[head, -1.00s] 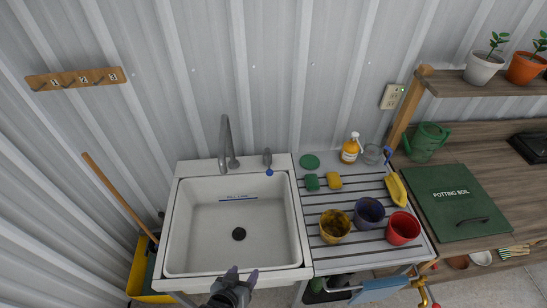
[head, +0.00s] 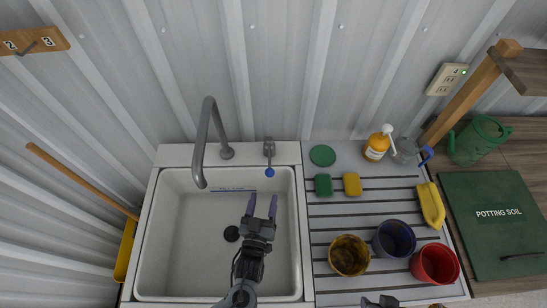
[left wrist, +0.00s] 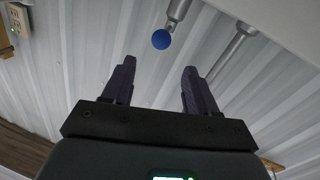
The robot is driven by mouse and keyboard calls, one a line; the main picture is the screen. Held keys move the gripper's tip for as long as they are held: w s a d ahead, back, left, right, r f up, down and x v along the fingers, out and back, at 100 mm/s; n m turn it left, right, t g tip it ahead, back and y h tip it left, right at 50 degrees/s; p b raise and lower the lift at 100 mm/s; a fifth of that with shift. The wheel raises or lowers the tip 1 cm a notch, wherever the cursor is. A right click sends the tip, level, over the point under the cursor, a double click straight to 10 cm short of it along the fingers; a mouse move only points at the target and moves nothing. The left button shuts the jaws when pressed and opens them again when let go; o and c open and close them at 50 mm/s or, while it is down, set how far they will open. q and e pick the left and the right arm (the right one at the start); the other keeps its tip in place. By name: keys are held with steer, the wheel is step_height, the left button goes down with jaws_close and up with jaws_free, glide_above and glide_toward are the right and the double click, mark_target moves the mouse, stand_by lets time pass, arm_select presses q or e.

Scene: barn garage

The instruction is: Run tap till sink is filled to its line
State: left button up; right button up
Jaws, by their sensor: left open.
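The white sink (head: 190,240) shows a dark drain (head: 231,233) and a blue fill line (head: 233,190) on its back wall. No water shows in the basin or under the grey spout (head: 205,140). Right of the spout stands a tap lever with a blue ball end (head: 270,172). My left gripper (head: 262,200) is open and empty over the basin, in front of the ball. In the left wrist view, the ball (left wrist: 161,39) lies beyond and between the open fingers, apart from them. A dark piece at the bottom edge may be my right gripper (head: 380,301); its jaws are unclear.
The drainboard right of the sink holds green and yellow sponges (head: 352,184), a soap bottle (head: 377,144), a glass jar (head: 405,150), a yellow cup (head: 349,255), a purple cup (head: 394,238), a red cup (head: 435,263) and a yellow object (head: 430,204). A broom handle (head: 80,180) leans left.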

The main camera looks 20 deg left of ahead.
mark_target(270, 172)
arm_select(q)
steer(key=w, duration=0.3)
steer(key=w+a, duration=0.1)
steer(key=w, duration=0.3)
steer(key=w+a, duration=0.1)
steer(key=w, duration=0.2)
steer(key=shift+w+f, duration=0.25)
steer(key=shift+w, duration=0.1)
jaws_close()
